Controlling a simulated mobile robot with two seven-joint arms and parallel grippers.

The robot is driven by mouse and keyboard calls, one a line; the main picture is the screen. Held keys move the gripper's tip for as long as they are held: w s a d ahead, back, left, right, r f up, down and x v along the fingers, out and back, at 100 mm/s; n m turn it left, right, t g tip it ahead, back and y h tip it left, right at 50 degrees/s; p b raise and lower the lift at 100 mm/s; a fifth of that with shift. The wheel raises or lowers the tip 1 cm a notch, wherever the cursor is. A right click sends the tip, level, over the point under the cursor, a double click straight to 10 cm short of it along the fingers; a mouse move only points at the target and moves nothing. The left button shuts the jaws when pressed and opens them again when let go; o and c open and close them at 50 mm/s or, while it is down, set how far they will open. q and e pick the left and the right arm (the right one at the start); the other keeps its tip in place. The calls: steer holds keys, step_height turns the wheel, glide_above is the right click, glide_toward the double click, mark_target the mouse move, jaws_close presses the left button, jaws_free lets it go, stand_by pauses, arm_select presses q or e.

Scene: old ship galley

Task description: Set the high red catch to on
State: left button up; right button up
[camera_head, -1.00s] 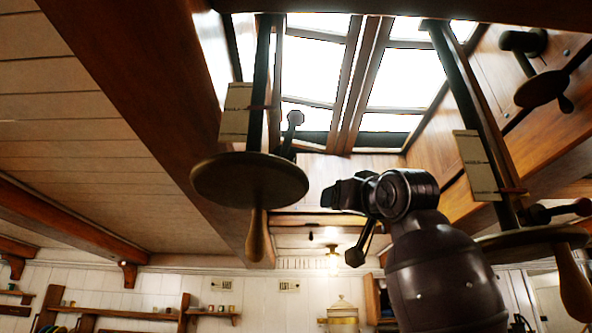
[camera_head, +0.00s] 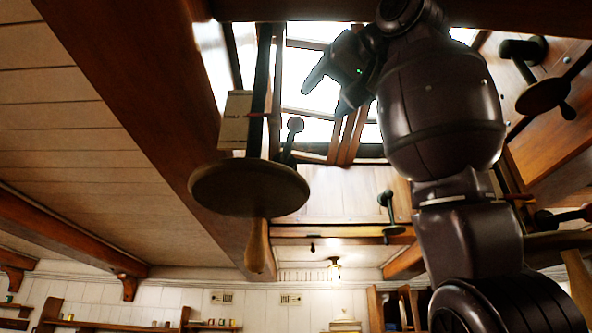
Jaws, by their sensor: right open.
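My right gripper (camera_head: 328,96) is raised in front of the bright skylight, its fingers spread apart and pointing left and down, with nothing between them. A small lever with a round pale knob (camera_head: 295,124) stands just below and left of the fingertips, beside a dark vertical rod; a gap shows between them in the picture. A dark lever (camera_head: 386,203) sits on the wood panel below the skylight. I cannot tell which of these is the high red catch. My left gripper is out of view.
A round wooden disc with a handle (camera_head: 249,190) hangs from the rod on the left, with a card (camera_head: 236,120) beside it. A dark wheel-like fitting (camera_head: 543,96) is at upper right. My right arm hides much of the right side. Ceiling beams run on the left.

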mark_target(302, 120)
steer(key=p+x, duration=0.2)
steer(key=x, duration=0.7)
steer(key=shift+w+a+p, duration=0.1)
steer(key=shift+w+p, duration=0.05)
steer(key=shift+p, duration=0.15)
steer(key=shift+c, duration=0.2)
jaws_close()
